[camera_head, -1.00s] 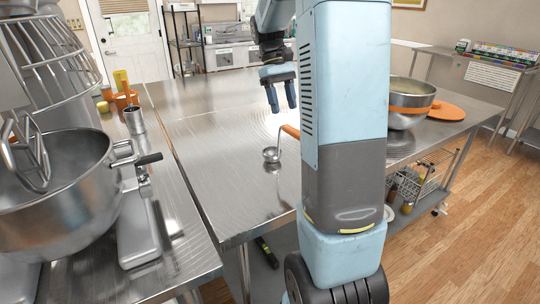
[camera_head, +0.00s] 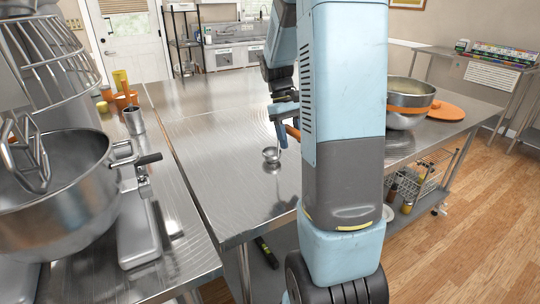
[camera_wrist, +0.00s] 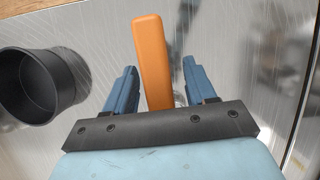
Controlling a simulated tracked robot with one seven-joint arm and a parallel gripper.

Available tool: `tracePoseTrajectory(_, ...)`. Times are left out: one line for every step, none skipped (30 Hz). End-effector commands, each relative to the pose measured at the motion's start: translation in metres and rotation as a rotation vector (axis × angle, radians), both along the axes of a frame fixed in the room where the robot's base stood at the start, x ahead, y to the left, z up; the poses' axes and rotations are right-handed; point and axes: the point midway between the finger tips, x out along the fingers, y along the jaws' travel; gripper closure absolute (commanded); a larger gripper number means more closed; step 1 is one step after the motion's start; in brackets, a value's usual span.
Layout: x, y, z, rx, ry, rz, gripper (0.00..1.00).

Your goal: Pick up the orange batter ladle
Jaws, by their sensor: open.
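In the wrist view the orange handle (camera_wrist: 152,60) lies between my two blue fingers, with a gap on each side. My gripper (camera_wrist: 160,88) is open around the handle and does not appear to touch it. In the head view my gripper (camera_head: 283,135) is low beside the handle. The ladle's bowl is out of the wrist view.
A dark round container (camera_wrist: 40,85) stands left of the handle in the wrist view. A steel mixing bowl (camera_head: 409,100) and an orange lid (camera_head: 447,111) are on the table at right. A large stand mixer (camera_head: 60,200) is at left. The table left of the ladle is clear.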

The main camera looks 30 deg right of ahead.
Motion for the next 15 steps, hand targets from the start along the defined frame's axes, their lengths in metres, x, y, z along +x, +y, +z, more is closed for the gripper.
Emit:
tracePoseTrajectory(-0.0002,0.0000,-0.0005,0.000,0.000,0.000,0.45)
tracePoseTrajectory(-0.0001,0.0000,-0.0005,0.000,0.000,0.000,0.45)
tracePoseTrajectory(-0.0001,0.0000,-0.0004,0.000,0.000,0.000,0.45)
tracePoseTrajectory(-0.0001,0.0000,-0.0004,0.000,0.000,0.000,0.45)
tracePoseTrajectory(0.0001,0.0001,-0.0004,0.000,0.000,0.000,0.45)
tracePoseTrajectory(0.0001,0.0001,-0.0004,0.000,0.000,0.000,0.46)
tracePoseTrajectory(0.0001,0.0001,-0.0004,0.000,0.000,0.000,0.48)
tracePoseTrajectory(0.0001,0.0001,-0.0003,0.000,0.000,0.000,0.51)
tracePoseTrajectory(0.0001,0.0002,-0.0003,0.000,0.000,0.000,0.55)
tracePoseTrajectory(0.0001,0.0002,-0.0003,0.000,0.000,0.000,0.58)
tracePoseTrajectory(0.0001,0.0002,-0.0003,-0.001,0.000,0.000,0.61)
tracePoseTrajectory(0.0001,0.0002,-0.0002,-0.001,0.000,0.000,0.65)
tracePoseTrajectory(0.0002,0.0002,-0.0002,-0.001,0.000,0.001,0.68)
tracePoseTrajectory(0.0002,0.0002,-0.0002,-0.001,0.000,0.001,0.71)
tracePoseTrajectory(0.0002,0.0003,-0.0002,-0.001,0.000,0.001,0.74)
